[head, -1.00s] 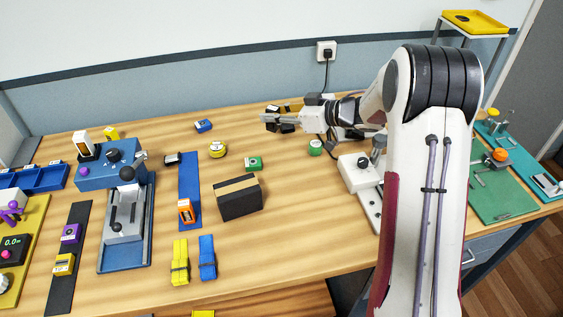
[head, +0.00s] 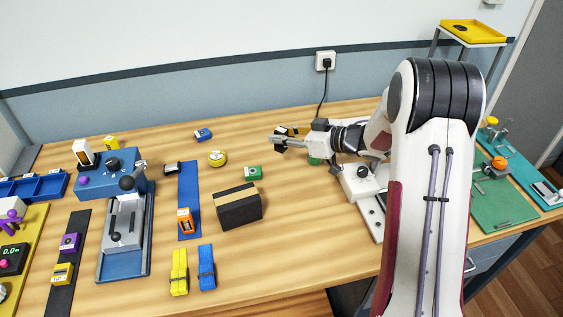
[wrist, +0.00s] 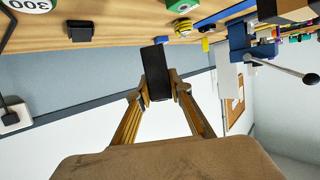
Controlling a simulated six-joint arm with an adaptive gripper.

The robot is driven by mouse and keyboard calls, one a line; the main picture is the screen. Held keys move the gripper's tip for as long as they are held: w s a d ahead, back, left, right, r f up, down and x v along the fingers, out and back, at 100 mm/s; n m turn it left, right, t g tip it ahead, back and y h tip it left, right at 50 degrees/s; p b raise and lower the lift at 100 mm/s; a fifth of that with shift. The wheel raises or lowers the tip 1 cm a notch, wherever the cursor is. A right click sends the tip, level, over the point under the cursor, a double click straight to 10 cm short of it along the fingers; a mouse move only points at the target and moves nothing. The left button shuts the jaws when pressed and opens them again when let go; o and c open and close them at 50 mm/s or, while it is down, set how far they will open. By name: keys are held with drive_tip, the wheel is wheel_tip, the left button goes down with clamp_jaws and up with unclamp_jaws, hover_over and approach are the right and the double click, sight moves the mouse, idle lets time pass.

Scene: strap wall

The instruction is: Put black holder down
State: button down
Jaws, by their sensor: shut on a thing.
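In the wrist view my gripper (wrist: 156,92) is shut on a black, flat-sided block, the black holder (wrist: 156,70). The fingers press on its two sides. The held holder is off the tabletop, with the wall behind it in that view. In the head view my gripper (head: 276,139) is over the back of the table, left of my forearm. The holder is small and hard to separate from the fingers there.
A wooden table (head: 310,240) is below. A black piece (wrist: 80,32) stands on it in the wrist view. Clear wood lies right of the striped box.

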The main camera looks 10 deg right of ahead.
sight(286, 149)
drive_tip(key=shift+f, duration=2.4)
drive_tip(key=shift+f, duration=0.1)
drive_tip(key=shift+f, duration=1.8)
drive_tip(key=shift+f, duration=0.1)
drive_tip(key=c, duration=1.8)
unclamp_jaws()
